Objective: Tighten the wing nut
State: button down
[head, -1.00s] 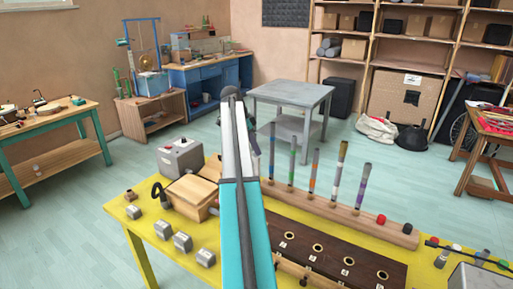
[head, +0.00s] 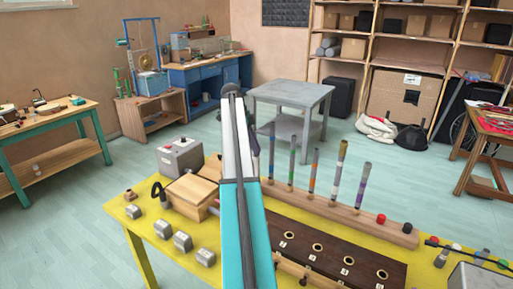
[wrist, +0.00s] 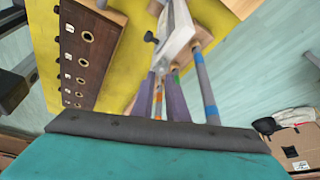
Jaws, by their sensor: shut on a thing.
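My gripper (wrist: 162,85) shows in the wrist view with two purple-grey fingers reaching away from the camera. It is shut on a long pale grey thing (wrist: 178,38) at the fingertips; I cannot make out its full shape. A small dark winged knob (wrist: 150,38) sticks out to the left of this pale thing and may be the wing nut. Upright rods with coloured bands (wrist: 208,110) stand close beside the fingers. In the head view my arm hides the fingers and whatever they hold, near the left end of the wooden rod bar (head: 345,213).
The yellow table (head: 150,240) carries a dark board with holes (head: 335,262), a wooden block device (head: 190,195), a grey metal box (head: 180,155) and several small metal pieces (head: 182,241). A grey table (head: 290,95) stands behind. Open floor lies around.

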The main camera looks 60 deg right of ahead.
jog(key=shift+m, duration=0.3)
jog(key=c, duration=1.7)
grip_release()
jog(key=shift+a, duration=0.1)
jog(key=shift+o, duration=0.2)
jog(key=shift+b+v, duration=0.3)
jog(key=shift+v, duration=0.45)
jog(key=v, duration=0.4)
jog(key=shift+w+r, duration=0.15)
jog(key=shift+r, duration=0.25)
jog(key=d+p+v, duration=0.1)
jog(key=p+v, duration=0.6)
jog(key=p, duration=0.3)
jog(key=shift+w+a, duration=0.15)
jog(key=shift+a, duration=0.25)
jog(key=shift+r, duration=0.15)
